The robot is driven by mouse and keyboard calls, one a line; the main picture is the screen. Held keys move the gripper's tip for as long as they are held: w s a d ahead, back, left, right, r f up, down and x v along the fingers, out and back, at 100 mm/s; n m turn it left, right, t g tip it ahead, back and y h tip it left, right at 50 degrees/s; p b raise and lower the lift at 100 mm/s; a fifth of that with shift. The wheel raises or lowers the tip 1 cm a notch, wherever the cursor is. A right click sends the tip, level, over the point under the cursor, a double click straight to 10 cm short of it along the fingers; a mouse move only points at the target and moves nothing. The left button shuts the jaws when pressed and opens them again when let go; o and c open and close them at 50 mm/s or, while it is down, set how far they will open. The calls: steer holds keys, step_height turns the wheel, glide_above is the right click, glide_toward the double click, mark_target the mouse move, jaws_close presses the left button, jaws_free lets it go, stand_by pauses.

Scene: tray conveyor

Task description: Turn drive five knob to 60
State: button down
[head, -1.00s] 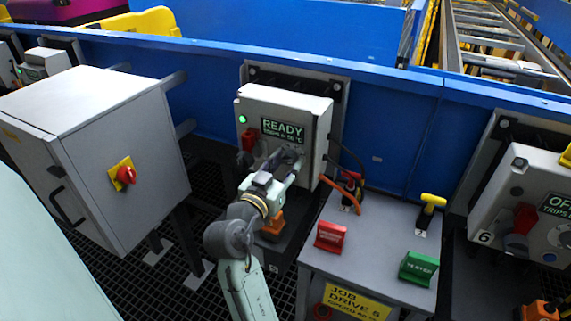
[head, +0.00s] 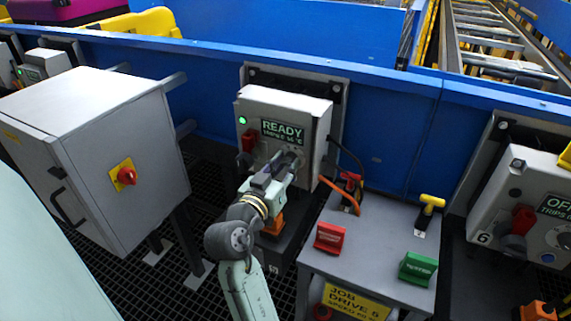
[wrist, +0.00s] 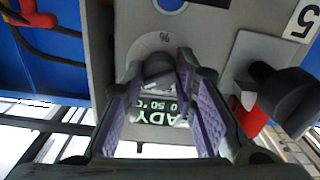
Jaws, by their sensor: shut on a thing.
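The drive five box (head: 285,112) is a light grey panel on the blue wall, with a lit green lamp (head: 242,119) and a green display (head: 283,132) reading READY. My gripper (head: 288,163) reaches the lower right of the panel face. In the wrist view my gripper (wrist: 163,80) is shut on the grey knob (wrist: 158,66), its purple-padded fingers on either side. The knob's pointer and scale are mostly hidden, so I cannot read its setting.
A red-and-black switch handle (wrist: 280,95) juts out beside my fingers. A grey bench (head: 362,235) to the right holds red, green and yellow-handled items. A grey cabinet (head: 85,140) with a red knob stands left. A drive six box (head: 525,195) is at far right.

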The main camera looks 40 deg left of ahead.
steer(key=n+p, duration=0.2)
steer(key=n, duration=0.2)
steer(key=shift+r, duration=0.2)
steer(key=n+p, duration=0.2)
steer(key=n, duration=0.3)
steer(key=shift+p, duration=0.35)
steer(key=n+p, duration=0.2)
steer(key=n, duration=0.1)
steer(key=shift+f+n+p, duration=0.1)
steer(key=shift+n+p, duration=0.35)
steer(key=shift+n, duration=1.65)
steer(key=c, duration=1.3)
jaws_free()
